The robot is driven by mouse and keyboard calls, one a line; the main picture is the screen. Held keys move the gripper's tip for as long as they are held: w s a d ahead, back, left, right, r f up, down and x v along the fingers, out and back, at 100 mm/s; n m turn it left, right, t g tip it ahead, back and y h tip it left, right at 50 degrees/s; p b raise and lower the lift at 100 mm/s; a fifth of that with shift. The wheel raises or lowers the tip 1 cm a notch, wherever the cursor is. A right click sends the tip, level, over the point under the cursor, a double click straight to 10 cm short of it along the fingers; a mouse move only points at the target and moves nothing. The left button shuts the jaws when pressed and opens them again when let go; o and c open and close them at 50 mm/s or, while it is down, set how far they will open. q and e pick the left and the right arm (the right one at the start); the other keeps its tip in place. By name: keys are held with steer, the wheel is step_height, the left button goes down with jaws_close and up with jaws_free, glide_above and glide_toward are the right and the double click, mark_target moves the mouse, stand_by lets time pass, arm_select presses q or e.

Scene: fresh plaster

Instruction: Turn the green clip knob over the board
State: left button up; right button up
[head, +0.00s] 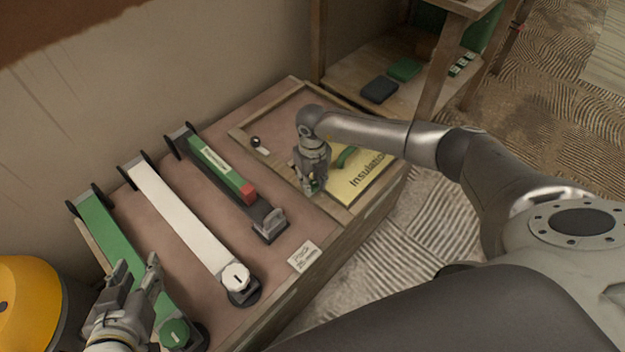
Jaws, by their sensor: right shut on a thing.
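The yellow board (365,183) marked "Insulation" lies in a wooden frame (247,137) on the right part of the bench. My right gripper (312,188) points down at the board's left edge, shut on a small green piece that looks like the green clip knob (311,184); the fingers hide most of it. Another green part (345,156) lies over the board just right of that gripper. My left gripper (138,277) is at the lower left, above the green bar, with its fingers apart and empty.
Left of the frame are a green bar (100,225) with a round green knob (174,333), a white bar (180,215) with a white knob (236,277), and a green-and-red bar (217,170). A yellow round object (28,300) stands lower left. A shelf (350,72) stands behind.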

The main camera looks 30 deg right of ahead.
mark_target(312, 182)
steer(key=shift+n, duration=0.3)
stand_by(0.4)
steer(key=o, duration=1)
steer(key=shift+r, duration=0.1)
step_height(312, 182, up, 12)
steer(key=shift+f, duration=0.1)
